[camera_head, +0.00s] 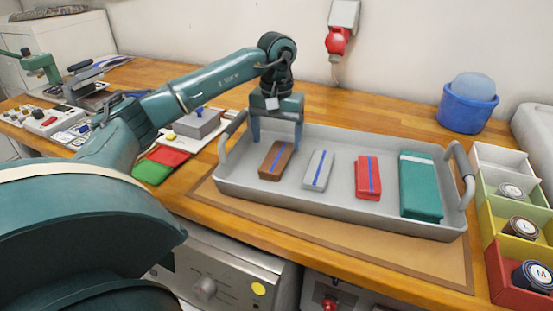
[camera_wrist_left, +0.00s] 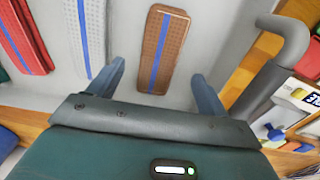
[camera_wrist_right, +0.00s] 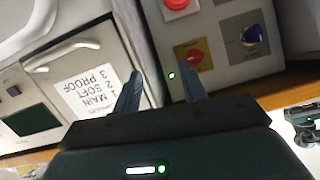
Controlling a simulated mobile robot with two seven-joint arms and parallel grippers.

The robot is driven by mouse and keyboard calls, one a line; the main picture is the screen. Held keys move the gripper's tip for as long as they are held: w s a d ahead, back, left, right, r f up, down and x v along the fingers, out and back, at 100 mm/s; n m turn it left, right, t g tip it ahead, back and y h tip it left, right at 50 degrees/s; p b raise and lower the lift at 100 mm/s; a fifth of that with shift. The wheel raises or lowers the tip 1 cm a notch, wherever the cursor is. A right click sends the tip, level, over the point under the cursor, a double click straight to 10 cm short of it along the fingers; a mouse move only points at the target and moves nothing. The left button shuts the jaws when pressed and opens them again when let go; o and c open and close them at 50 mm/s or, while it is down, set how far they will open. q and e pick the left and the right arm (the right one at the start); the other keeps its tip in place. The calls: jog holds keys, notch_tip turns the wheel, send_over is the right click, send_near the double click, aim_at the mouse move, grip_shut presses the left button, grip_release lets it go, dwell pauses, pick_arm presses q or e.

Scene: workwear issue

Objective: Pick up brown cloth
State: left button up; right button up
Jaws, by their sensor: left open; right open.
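The brown cloth (camera_head: 277,160) is a folded rectangle with a blue stripe, lying at the left end of the grey tray (camera_head: 330,217). In the left wrist view the cloth (camera_wrist_left: 163,50) lies ahead of the fingertips, roughly centred between them. My left gripper (camera_head: 277,143) is open and empty, above the left end of the tray near the cloth. My right gripper (camera_wrist_right: 165,85) is open and empty in the right wrist view, facing a panel with knobs. It is not visible in the head view.
A grey cloth (camera_head: 318,170), a red cloth (camera_head: 368,177) and a green cloth (camera_head: 420,186) share the tray. The tray's left handle (camera_head: 232,132) stands close to my left gripper. A blue bucket (camera_head: 466,110) is behind; colored bins (camera_head: 507,213) stand right.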

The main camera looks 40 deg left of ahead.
aim_at(276, 155)
pick_arm(q)
notch_tip(276, 155, down, 5)
jog(key=shift+r, duration=0.1)
jog(key=c, duration=1.1)
